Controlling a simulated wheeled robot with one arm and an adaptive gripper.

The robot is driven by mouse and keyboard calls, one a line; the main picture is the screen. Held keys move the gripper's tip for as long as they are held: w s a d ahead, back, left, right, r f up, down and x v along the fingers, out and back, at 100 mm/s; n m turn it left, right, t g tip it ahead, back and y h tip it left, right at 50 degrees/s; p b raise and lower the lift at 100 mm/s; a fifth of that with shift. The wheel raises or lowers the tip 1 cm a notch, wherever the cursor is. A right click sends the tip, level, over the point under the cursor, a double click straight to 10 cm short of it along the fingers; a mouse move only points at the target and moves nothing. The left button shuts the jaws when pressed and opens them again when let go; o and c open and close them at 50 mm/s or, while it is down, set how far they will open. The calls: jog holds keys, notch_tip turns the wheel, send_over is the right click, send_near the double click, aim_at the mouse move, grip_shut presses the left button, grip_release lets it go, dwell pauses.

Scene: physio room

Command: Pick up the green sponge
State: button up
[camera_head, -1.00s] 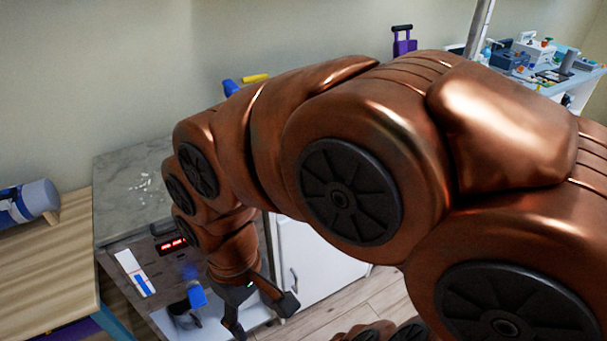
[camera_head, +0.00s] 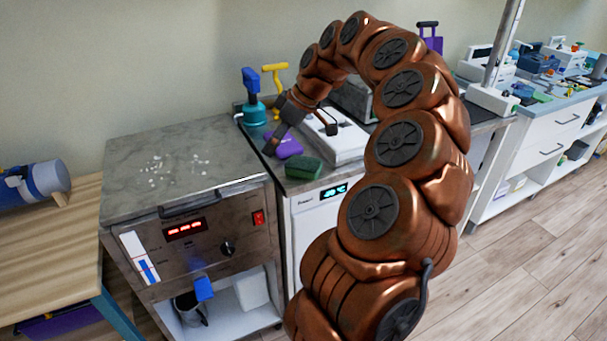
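The green sponge (camera_head: 303,168) lies near the front edge of the grey counter, above the white appliance with a lit display. Its whole top and front side show. My gripper (camera_head: 301,140) is just behind and above it in the picture, with its two dark fingers spread apart and nothing seen between them. The left finger reaches down beside a purple object (camera_head: 286,148). The right finger is over a white device. The gripper appears apart from the sponge.
A teal bottle with a blue top (camera_head: 252,100) and a yellow-handled tool (camera_head: 275,76) stand behind the gripper. A white device (camera_head: 343,140) is right of the sponge. The grey-topped cabinet (camera_head: 135,200) at left has white bits on top.

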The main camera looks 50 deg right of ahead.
jog(key=t+h+b, duration=0.1)
send_near(303, 163)
jog(key=shift+w+a+f+m, duration=0.15)
jog(key=shift+w+f+m, duration=0.25)
jog(key=shift+w+f, duration=0.4)
jog(key=shift+s+f, duration=0.15)
jog(key=shift+f, duration=0.2)
jog(key=shift+p+x, duration=0.75)
jog(key=shift+x, duration=2.65)
jog(key=shift+a+f, duration=0.1)
jog(key=shift+f, duration=0.15)
jog(key=c, duration=0.9)
jog(key=shift+o, duration=0.2)
jog(key=shift+r, duration=0.1)
jog(key=shift+r+b, duration=0.45)
jog(key=shift+r, duration=1.2)
jog(key=s+a+b, duration=0.1)
jog(key=s+a, duration=0.1)
jog(key=s, duration=0.5)
jog(key=s+a+r+b, duration=0.1)
jog(key=s+a+b, duration=0.1)
jog(key=s, duration=0.6)
jog(key=shift+a+r, duration=0.25)
jog(key=shift+a, duration=0.4)
